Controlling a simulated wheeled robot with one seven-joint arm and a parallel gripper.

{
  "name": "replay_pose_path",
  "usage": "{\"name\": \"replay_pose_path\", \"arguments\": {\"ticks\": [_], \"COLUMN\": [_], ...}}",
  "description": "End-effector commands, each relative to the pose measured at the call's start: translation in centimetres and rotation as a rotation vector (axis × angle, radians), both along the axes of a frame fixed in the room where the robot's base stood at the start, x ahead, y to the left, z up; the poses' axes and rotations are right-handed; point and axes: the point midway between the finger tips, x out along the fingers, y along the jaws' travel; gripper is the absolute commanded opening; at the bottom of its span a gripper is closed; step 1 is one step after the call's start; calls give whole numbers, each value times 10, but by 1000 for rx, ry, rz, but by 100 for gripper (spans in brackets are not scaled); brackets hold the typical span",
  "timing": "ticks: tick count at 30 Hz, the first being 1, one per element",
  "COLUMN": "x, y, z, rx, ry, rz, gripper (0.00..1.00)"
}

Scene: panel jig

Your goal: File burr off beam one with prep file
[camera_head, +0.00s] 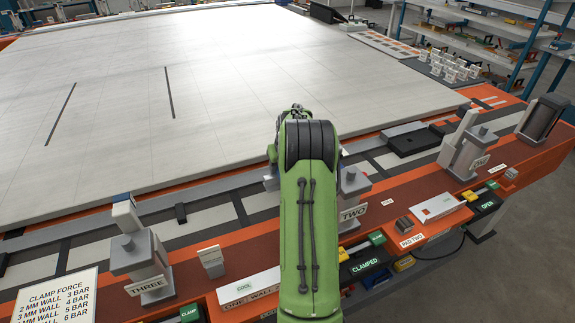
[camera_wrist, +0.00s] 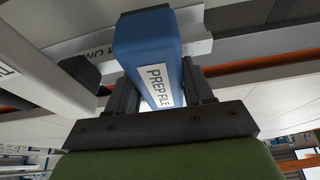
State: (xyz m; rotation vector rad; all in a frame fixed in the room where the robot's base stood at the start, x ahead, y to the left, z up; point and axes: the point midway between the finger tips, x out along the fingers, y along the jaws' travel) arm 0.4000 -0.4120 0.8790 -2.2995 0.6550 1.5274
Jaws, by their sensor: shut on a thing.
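In the wrist view my gripper (camera_wrist: 160,98) is shut on the prep file (camera_wrist: 148,42), whose blue handle carries a white PREP FILE label. The handle sits between both dark fingers. Behind it runs a pale bar (camera_wrist: 198,47) with partly hidden lettering, which may be beam one; I cannot tell whether the file touches it. No burr can be made out. In the head view my green arm hides my gripper and the file.
In the head view clamp posts THREE (camera_head: 141,262), TWO (camera_head: 352,182) and ONE (camera_head: 466,150) stand along the orange rail. A wide pale panel (camera_head: 220,85) lies behind them. Button boxes (camera_head: 365,263) line the front edge. A dark block (camera_wrist: 80,70) is close left in the wrist view.

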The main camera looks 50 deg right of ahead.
Motion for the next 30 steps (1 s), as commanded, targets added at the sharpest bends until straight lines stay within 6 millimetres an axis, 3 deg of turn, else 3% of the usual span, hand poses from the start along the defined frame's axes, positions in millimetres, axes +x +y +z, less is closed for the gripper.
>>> {"name": "replay_pose_path", "arguments": {"ticks": [4,19,30], "x": [9,27,28], "y": [17,50,51], "z": [-3,0,7], "rx": [8,7,3], "ry": [5,3,0], "rz": [8,8,4], "gripper": [23,23,23]}}
